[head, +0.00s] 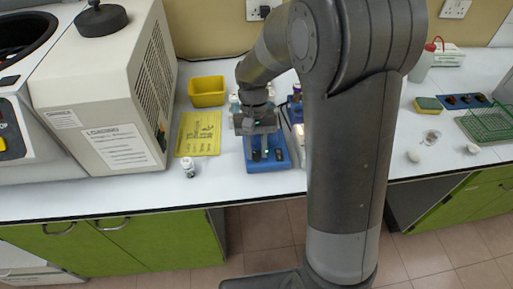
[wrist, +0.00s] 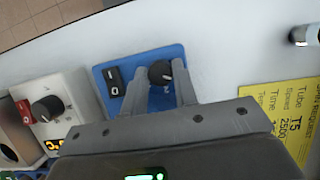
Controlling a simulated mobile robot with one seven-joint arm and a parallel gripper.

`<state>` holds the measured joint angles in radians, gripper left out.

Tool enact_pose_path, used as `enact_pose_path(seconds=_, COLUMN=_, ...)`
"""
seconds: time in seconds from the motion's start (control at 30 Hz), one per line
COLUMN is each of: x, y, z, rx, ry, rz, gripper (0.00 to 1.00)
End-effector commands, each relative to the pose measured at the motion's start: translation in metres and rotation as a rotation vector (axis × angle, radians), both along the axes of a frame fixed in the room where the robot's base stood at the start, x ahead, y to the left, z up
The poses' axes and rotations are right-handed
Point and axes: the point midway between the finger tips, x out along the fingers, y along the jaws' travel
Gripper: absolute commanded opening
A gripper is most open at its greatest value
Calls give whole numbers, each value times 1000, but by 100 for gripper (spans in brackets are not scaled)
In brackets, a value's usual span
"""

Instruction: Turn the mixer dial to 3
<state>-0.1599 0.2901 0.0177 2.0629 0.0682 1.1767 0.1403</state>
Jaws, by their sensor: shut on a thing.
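The mixer is a blue device (head: 284,163) on the white bench, under my gripper; its blue front panel also shows in the wrist view (wrist: 175,52). A black round dial (wrist: 160,73) with a pale pointer mark sits on that panel, beside a black rocker switch (wrist: 113,81). My gripper (wrist: 160,75) points down over the panel, with one finger on each side of the dial and closed on it. In the head view the gripper (head: 260,150) partly hides the mixer.
A white device (wrist: 62,98) with a red switch and black knob stands beside the mixer. A yellow instruction card (head: 198,134), a yellow tub (head: 207,92) and a small vial (head: 188,167) are to its left. A large centrifuge-like machine (head: 105,95) stands farther left.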

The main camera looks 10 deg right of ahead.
Motion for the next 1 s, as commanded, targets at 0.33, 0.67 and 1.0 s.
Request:
enact_pose_path(seconds=0.33, x=0, y=-1, z=0, rx=0, ry=-1, rz=-102, gripper=4)
enact_pose_path(seconds=0.67, x=0, y=-3, z=1, rx=1, ry=-1, rz=-376, gripper=4)
enact_pose_path(seconds=1.0, x=-1, y=-4, z=1, rx=2, ry=-2, rz=-699, gripper=4)
